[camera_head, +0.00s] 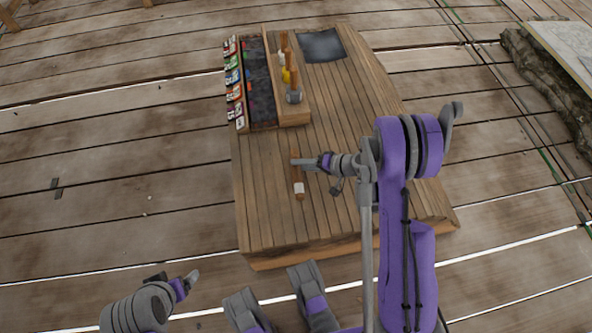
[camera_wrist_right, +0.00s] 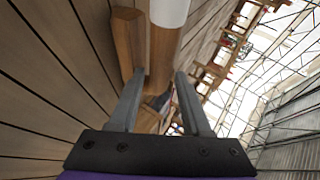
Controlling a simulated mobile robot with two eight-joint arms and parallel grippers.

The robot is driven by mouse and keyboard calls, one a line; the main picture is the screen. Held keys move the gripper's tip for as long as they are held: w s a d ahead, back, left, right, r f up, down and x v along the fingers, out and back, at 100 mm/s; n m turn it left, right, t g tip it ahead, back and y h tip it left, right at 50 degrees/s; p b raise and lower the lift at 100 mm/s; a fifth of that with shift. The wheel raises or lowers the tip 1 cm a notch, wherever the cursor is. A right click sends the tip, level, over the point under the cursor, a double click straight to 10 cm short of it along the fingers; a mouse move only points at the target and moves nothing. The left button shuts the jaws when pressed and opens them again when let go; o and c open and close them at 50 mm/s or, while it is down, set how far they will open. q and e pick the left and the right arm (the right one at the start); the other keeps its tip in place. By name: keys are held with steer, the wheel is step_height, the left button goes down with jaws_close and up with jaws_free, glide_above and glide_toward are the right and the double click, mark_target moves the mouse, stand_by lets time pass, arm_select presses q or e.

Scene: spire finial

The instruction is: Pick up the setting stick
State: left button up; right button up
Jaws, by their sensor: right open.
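The setting stick (camera_head: 299,188) is a short brown wooden rod with a white band. It lies on the plank-topped bench (camera_head: 275,225), near the middle. My right gripper (camera_head: 297,162) is over the stick's far end, coming in from the right. In the right wrist view, my right gripper (camera_wrist_right: 160,88) is open, and the stick (camera_wrist_right: 161,55) with its white band (camera_wrist_right: 168,10) shows just beyond and between the fingertips. I cannot tell whether they touch. My left gripper (camera_head: 192,277) is low at the left, off the bench; its jaws are not clear.
At the back of the bench stand a wooden rack (camera_head: 290,112) with several orange-handled tools, a dark strip (camera_head: 259,85), a row of coloured packets (camera_head: 233,80) and a dark mat (camera_head: 322,46). A wooden piece (camera_wrist_right: 128,40) lies beside the stick in the wrist view.

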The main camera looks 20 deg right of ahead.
jaws_close()
stand_by(0.5)
